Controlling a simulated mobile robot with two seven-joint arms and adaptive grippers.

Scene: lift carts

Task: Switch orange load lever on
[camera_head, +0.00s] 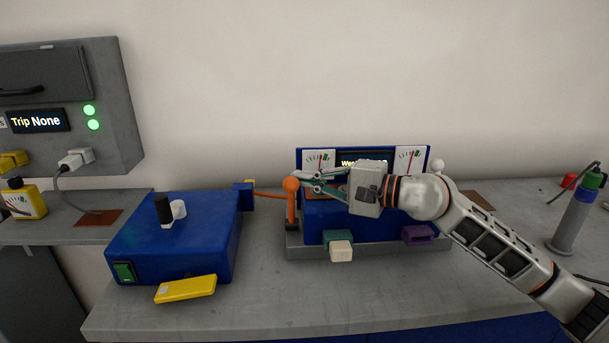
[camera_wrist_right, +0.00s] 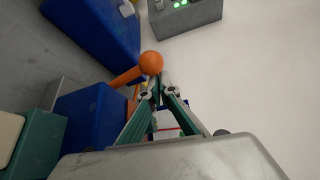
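The orange load lever stands upright at the left front of the blue load unit (camera_head: 328,215), with a round orange knob (camera_head: 291,185) on top. My right gripper (camera_head: 306,181) reaches in from the right, its teal fingertips just right of the knob. In the right wrist view the orange knob (camera_wrist_right: 151,62) sits just beyond the fingertips (camera_wrist_right: 157,92), with its orange stem running down to the left. The fingers converge and look shut, with nothing visible between the tips. Whether they touch the knob I cannot tell. My left gripper is out of view.
A blue box (camera_head: 172,235) with a black knob and green switch stands left. A yellow meter (camera_head: 186,289) lies before it. Green, white and purple blocks sit at the load unit's front. The front bench (camera_head: 330,300) is clear.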

